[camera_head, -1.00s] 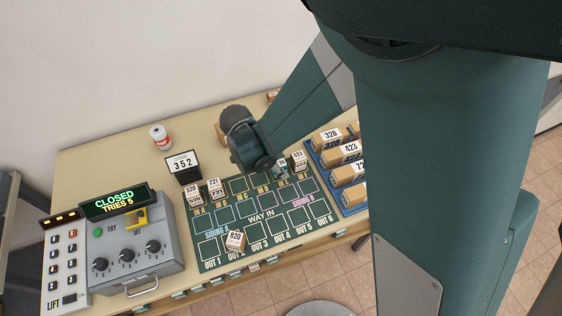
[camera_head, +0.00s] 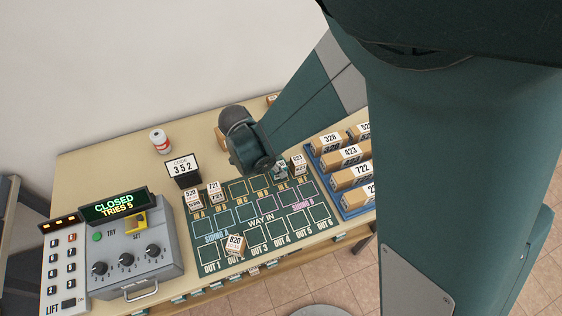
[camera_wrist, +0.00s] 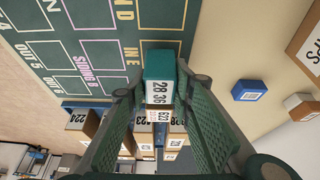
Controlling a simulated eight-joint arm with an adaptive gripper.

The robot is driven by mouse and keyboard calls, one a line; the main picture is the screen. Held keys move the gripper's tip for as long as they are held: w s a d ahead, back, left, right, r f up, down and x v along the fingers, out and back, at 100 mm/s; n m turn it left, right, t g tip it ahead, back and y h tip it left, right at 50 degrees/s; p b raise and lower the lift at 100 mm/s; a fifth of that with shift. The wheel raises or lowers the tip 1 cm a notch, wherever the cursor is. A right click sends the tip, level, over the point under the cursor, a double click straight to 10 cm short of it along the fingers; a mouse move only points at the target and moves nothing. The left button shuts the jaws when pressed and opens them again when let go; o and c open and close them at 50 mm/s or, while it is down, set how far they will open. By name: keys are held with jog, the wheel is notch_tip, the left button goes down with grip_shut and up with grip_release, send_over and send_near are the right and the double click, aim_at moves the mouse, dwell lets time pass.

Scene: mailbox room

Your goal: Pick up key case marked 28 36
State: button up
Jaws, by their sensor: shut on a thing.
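The key case marked 28 36 (camera_wrist: 158,72) is a teal block with a white label, seen in the wrist view. My gripper (camera_wrist: 160,88) is shut on it, with one finger on each side. In the head view my gripper (camera_head: 262,170) is over the back right part of the green board, and the case (camera_head: 281,168) shows only as a small teal and white patch beside it. Whether the case touches the board cannot be told.
The green board (camera_head: 262,228) has marked squares and several numbered boxes. A box marked 623 (camera_head: 298,164) stands close right of my gripper. A blue rack (camera_head: 317,165) of boxes is at the right. A grey control box (camera_head: 150,275) reads CLOSED. A can (camera_head: 159,141) stands behind.

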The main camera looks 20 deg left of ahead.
jog(key=shift+r+p, duration=0.35)
jog(key=shift+r, duration=4)
jog(key=shift+a, duration=0.1)
